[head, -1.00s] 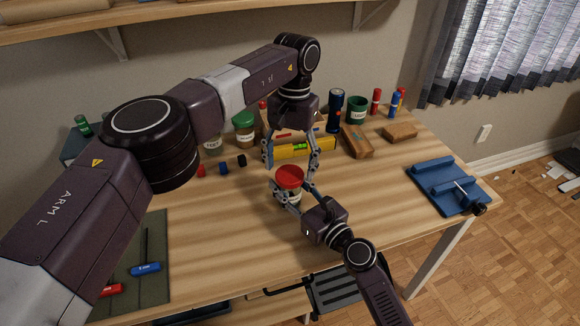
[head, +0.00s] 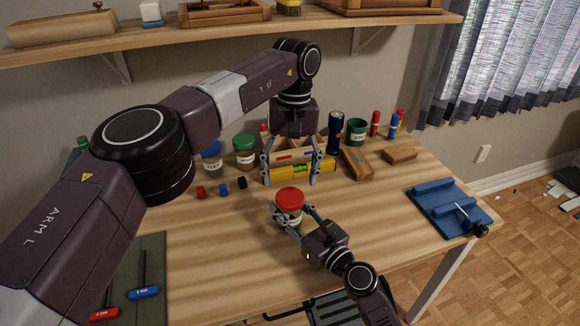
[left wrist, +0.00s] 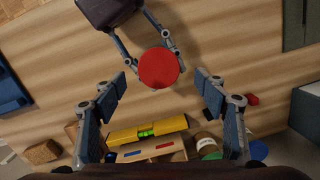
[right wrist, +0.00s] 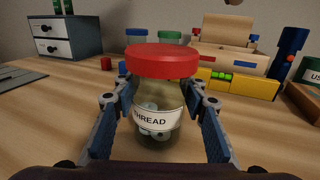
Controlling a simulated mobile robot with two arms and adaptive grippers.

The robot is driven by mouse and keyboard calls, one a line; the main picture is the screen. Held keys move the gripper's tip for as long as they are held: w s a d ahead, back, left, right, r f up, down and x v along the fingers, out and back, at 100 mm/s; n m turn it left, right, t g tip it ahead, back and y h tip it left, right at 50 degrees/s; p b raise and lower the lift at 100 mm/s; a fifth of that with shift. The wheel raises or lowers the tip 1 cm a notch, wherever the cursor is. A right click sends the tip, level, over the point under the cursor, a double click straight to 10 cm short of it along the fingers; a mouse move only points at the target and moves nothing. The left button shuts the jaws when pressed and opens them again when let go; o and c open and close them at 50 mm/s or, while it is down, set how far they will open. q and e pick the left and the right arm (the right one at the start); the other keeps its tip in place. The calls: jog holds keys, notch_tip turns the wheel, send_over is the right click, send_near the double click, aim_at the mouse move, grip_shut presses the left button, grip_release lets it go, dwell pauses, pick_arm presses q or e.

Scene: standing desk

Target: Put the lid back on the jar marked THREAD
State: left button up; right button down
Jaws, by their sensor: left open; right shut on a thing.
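The glass jar marked THREAD (right wrist: 157,118) stands upright on the desk with its label facing the right wrist camera. The red lid (right wrist: 162,61) sits level on the jar's mouth; it also shows in the head view (head: 289,197) and from above in the left wrist view (left wrist: 158,68). Whether it is fully seated I cannot tell. My right gripper (head: 290,220) is shut on the jar's body, one finger on each side, below the lid. My left gripper (head: 291,180) is open and empty, above and behind the jar, fingers pointing down and clear of the lid.
Behind the jar are a yellow level (head: 268,174), jars with blue (head: 211,149) and green (head: 244,142) lids, a dark blue flashlight (head: 335,128) and a wooden block (head: 400,154). A blue vise-like fixture (head: 447,205) lies at right. The desk's front middle is clear.

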pick_arm(q)
jog(key=n, duration=0.5)
jog(key=shift+r, duration=0.2)
jog(key=n, duration=0.5)
jog(key=shift+r, duration=0.15)
jog(key=n, duration=0.5)
jog(key=shift+r+t, duration=0.2)
jog(key=shift+t, duration=0.1)
jog(key=n, duration=0.4)
jog(key=shift+r+n, duration=0.15)
jog(key=shift+n, duration=0.25)
jog(key=n, duration=0.4)
jog(key=shift+r+n, duration=0.2)
jog(key=shift+n, duration=0.2)
jog(key=n, duration=0.5)
jog(key=shift+r, duration=0.15)
jog(key=n, duration=0.4)
jog(key=shift+s+r+n, duration=0.1)
jog(key=shift+r+n, duration=0.05)
jog(key=shift+n, duration=0.25)
jog(key=n, duration=0.4)
jog(key=shift+r+t, duration=0.15)
jog(key=shift+t, duration=0.15)
